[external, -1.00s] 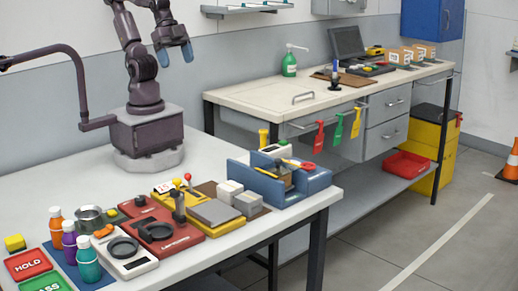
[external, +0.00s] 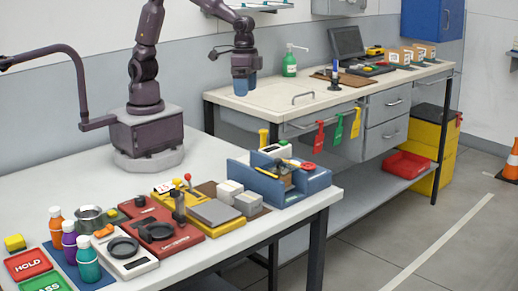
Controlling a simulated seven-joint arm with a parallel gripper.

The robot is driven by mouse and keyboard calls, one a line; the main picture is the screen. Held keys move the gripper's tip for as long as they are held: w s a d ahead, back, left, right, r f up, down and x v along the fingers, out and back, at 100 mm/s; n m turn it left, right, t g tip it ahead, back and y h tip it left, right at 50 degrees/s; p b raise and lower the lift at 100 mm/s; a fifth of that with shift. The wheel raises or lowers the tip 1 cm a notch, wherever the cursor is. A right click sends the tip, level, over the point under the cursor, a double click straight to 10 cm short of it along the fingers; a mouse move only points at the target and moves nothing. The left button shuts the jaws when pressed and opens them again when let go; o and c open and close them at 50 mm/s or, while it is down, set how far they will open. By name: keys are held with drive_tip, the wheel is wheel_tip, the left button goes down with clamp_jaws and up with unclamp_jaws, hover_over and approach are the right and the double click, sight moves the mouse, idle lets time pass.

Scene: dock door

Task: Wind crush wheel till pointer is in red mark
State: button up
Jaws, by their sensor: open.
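My gripper (external: 244,87) hangs fingers down, empty, in front of the back bench's left end and high above the front table. Its blue fingers are small in the view. A red device (external: 160,228) with a round black wheel (external: 155,232) on top stands on the front table, left of a yellow device with a grey plate. A blue fixture (external: 282,182) with a red knob (external: 308,166) stands at the table's right end. I cannot tell for sure which of these carries the crush wheel. No pointer or red mark can be made out at this size.
Bottles (external: 87,260), a metal pot (external: 88,217), a white scale (external: 127,254), the yellow device (external: 207,214) and grey blocks (external: 240,199) crowd the front table's near side. Its back left is clear. The back bench (external: 262,104) holds a green bottle (external: 290,64) and a laptop.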

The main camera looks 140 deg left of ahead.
sight(308, 165)
drive_tip(key=w+a+f+n, duration=0.8)
drive_tip(key=w+a+f, duration=0.2)
drive_tip(key=w+a, duration=0.3)
drive_tip(key=shift+g, duration=0.4)
drive_tip(key=f, duration=0.4)
drive_tip(key=d+f, duration=0.1)
drive_tip(key=f, duration=0.7)
drive_tip(key=shift+w+d, duration=0.25)
drive_tip(key=shift+w, duration=0.15)
